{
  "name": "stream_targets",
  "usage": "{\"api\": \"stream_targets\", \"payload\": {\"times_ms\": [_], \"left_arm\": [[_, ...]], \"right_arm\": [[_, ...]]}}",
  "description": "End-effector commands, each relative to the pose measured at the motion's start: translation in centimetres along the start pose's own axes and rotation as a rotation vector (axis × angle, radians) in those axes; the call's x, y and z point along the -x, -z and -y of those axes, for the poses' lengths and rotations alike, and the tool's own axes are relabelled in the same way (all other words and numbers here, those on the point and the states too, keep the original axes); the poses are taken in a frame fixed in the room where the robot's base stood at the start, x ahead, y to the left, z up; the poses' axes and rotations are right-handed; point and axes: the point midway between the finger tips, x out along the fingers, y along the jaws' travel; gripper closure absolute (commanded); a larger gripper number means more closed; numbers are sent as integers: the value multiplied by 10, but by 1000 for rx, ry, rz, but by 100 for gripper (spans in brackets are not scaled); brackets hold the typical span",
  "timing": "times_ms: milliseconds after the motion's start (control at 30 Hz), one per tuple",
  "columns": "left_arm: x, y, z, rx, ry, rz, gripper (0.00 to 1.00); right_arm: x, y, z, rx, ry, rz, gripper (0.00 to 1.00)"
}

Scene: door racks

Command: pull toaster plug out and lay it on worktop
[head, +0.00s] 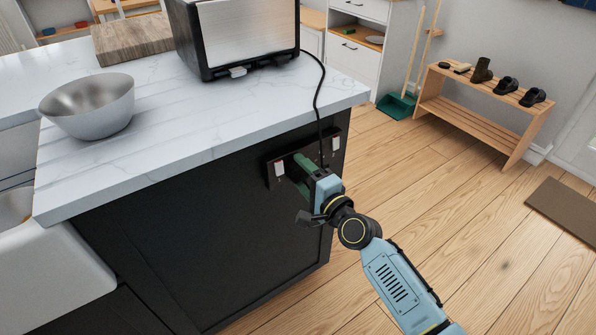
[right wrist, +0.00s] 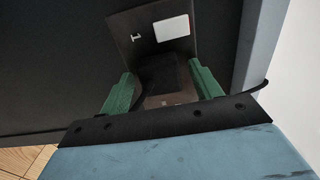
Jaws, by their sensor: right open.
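The toaster (head: 243,38) stands on the white marble worktop (head: 190,125). Its black cord (head: 318,98) runs over the worktop edge and down to a dark socket plate (head: 273,182) on the island's end panel. My right gripper (head: 302,165) is at this plate, with its green fingers pointing to it. In the right wrist view the gripper (right wrist: 164,80) is open, one finger on each side of a dark block, which looks like the plug (right wrist: 167,78). I cannot tell whether the fingers touch it. In the head view the plug is hidden by my gripper. My left gripper is out of view.
A metal bowl (head: 90,107) and a wooden board (head: 133,38) are on the worktop. The worktop's front middle is clear. The plate has white switches (head: 279,169). A sink (head: 50,285) is at the lower left. A shoe rack (head: 490,97) stands far right.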

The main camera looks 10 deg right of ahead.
Motion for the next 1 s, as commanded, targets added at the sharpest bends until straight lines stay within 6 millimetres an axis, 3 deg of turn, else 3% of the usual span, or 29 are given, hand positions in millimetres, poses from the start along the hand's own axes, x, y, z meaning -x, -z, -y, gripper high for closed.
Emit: {"api": "stream_targets", "payload": {"times_ms": [400,867,1000], "left_arm": [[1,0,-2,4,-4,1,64],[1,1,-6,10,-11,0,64],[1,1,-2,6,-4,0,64]], "right_arm": [[0,0,0,0,0,0,36],[0,0,0,0,0,0,95],[2,0,0,0,0,0,95]]}}
